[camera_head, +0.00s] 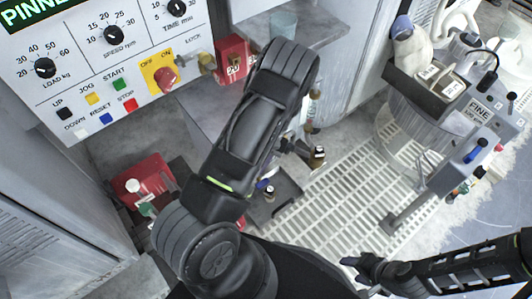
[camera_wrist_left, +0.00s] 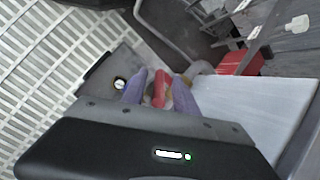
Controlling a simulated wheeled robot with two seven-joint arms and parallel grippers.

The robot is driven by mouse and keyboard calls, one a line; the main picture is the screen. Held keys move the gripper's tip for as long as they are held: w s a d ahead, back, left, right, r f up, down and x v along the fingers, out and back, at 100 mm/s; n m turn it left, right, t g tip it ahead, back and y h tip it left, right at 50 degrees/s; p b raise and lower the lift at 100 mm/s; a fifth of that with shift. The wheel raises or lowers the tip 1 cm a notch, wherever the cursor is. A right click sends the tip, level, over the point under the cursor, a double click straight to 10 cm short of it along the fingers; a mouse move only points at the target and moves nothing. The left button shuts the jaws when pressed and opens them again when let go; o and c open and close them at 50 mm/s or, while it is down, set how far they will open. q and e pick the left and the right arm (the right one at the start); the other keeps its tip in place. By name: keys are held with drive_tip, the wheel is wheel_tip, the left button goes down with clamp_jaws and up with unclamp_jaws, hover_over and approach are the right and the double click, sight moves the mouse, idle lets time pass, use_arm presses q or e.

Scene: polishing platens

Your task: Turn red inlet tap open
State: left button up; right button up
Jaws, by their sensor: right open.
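A red handle-like piece (camera_wrist_left: 161,88), which looks like the red inlet tap, shows in the left wrist view between the two purple fingertips of my left gripper (camera_wrist_left: 158,92). The fingers stand on either side of it. I cannot tell whether they touch it. In the head view my left arm covers this spot, and neither the tap nor the left fingers can be made out. My right gripper (camera_head: 369,268) is open and empty at the lower right of the head view, away from the tap.
The control panel (camera_head: 100,75) with knobs and buttons is at the upper left. A red lock box (camera_head: 234,58) hangs beside it. A red container (camera_head: 147,183) stands low on the left. Slatted grating (camera_head: 345,195) covers the floor. A polishing station (camera_head: 425,125) stands at the right.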

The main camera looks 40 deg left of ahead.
use_arm(q)
drive_tip(key=p+v, duration=0.1)
drive_tip(key=v, duration=0.4)
drive_tip(key=shift+a, duration=0.1)
drive_tip(key=w+d, duration=0.1)
drive_tip(key=w, duration=0.2)
drive_tip(key=w+d, duration=0.1)
drive_tip(key=w, duration=0.3)
drive_tip(key=w+d, duration=0.1)
drive_tip(key=w, duration=0.3)
drive_tip(key=shift+w+d+f+b, duration=0.1)
drive_tip(key=shift+w+d+b, duration=0.15)
drive_tip(key=shift+b, duration=0.05)
